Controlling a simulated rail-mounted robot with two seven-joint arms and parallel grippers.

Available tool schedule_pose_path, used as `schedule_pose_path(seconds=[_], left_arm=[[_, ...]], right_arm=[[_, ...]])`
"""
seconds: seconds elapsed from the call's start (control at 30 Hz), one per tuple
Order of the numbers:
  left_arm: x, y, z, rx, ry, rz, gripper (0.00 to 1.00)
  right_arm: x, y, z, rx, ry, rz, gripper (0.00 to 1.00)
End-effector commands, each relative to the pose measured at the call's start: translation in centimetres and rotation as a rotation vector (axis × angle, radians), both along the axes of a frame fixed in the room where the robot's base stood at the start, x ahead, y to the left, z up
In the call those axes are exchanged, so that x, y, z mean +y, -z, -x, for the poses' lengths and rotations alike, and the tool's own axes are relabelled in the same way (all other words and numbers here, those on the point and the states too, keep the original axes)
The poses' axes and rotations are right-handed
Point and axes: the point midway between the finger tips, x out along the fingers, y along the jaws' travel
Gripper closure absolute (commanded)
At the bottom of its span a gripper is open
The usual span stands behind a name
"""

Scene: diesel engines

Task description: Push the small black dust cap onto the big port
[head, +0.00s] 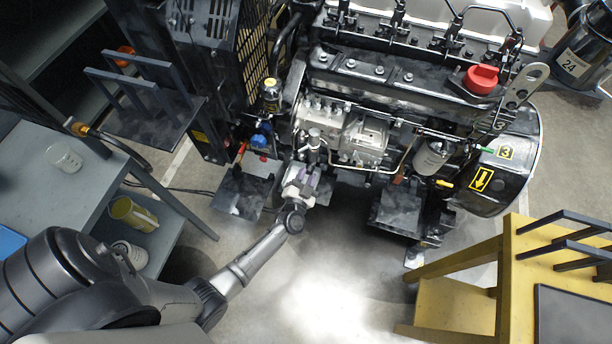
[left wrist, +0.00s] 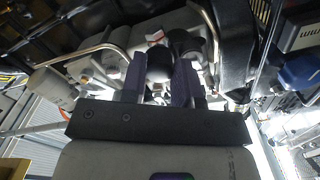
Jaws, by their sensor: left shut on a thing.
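My left gripper (head: 303,177) reaches up to the near side of the engine, beside the silver pump housing (head: 362,138). In the left wrist view its two purple fingers (left wrist: 160,80) are closed around a small dark piece, which I take for the black dust cap (left wrist: 159,64). The cap is held at the fingertips. Just beyond it, a little to the right, is a dark round part (left wrist: 184,43); I cannot tell whether it is the big port. Whether cap and part touch is unclear. In the head view the gripper hides the cap. My right gripper is not in view.
The diesel engine (head: 400,85) fills the upper middle. Metal pipes (left wrist: 98,50) run close to the fingers, and a white filter (left wrist: 52,88) is to their left. A grey bench (head: 60,190) stands left, a yellow stand (head: 510,275) right. Open floor lies between.

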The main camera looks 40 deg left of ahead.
Motion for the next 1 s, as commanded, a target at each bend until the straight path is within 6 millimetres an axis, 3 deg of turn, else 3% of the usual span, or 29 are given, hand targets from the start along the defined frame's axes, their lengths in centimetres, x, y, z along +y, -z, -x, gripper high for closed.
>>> schedule_pose_path(seconds=[0.17,0.2,0.5,1.0], left_arm=[[0.02,-0.05,-0.09,-0.001,0.0,-0.001,0.92],[0.02,-0.05,-0.09,-0.001,0.0,-0.001,0.69],[0.02,-0.03,-0.07,0.0,0.0,0.0,0.42],[-0.1,-0.07,0.23,0.001,-0.001,-0.001,0.46]], right_arm=[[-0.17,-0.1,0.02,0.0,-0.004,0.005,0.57],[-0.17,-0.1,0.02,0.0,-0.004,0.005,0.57],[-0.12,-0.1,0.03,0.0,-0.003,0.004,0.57],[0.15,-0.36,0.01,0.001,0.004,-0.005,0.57]])
